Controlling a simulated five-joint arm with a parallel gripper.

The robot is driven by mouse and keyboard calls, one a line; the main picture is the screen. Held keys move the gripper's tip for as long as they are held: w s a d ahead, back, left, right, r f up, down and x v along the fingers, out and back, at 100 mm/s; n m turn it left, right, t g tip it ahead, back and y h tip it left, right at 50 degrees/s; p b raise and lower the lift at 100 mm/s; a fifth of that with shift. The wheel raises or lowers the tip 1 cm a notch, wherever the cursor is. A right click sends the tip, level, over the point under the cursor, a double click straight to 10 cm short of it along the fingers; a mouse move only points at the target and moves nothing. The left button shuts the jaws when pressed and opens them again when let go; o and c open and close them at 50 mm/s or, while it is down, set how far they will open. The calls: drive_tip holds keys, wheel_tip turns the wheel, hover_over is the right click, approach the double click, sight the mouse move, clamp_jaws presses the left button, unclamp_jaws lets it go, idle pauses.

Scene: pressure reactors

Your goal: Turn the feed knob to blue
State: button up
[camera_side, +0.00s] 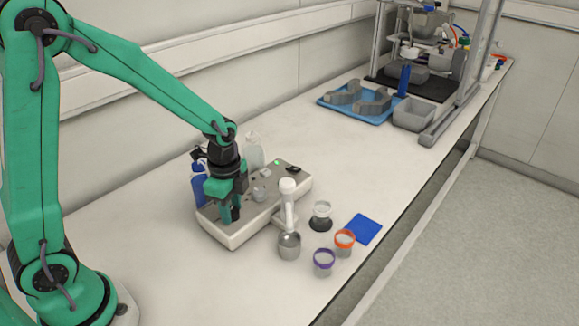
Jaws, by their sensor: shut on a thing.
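My gripper (229,211) points down over the left end of a low, light grey box (252,226), the reactor unit. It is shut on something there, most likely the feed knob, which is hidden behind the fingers. I cannot see the knob's pointer or any colour mark near it. The box also carries a grey knob-like part (259,194), a small green light (277,162) and a dark part (293,169) towards its far end.
A white-capped tube (288,205), a metal cup (289,246), a purple-rimmed jar (323,262), an orange-rimmed jar (344,243), a clear jar (321,214) and a blue pad (364,229) stand right of the box. Bottles (254,150) stand behind. The bench's middle is clear.

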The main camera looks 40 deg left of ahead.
drive_tip(key=shift+n, duration=0.4)
drive_tip(key=n, duration=1.3)
drive_tip(key=shift+r, duration=0.1)
drive_tip(key=n, duration=0.5)
drive_tip(key=shift+a+n, duration=0.1)
drive_tip(key=shift+n, duration=2.5)
drive_tip(key=o, duration=1)
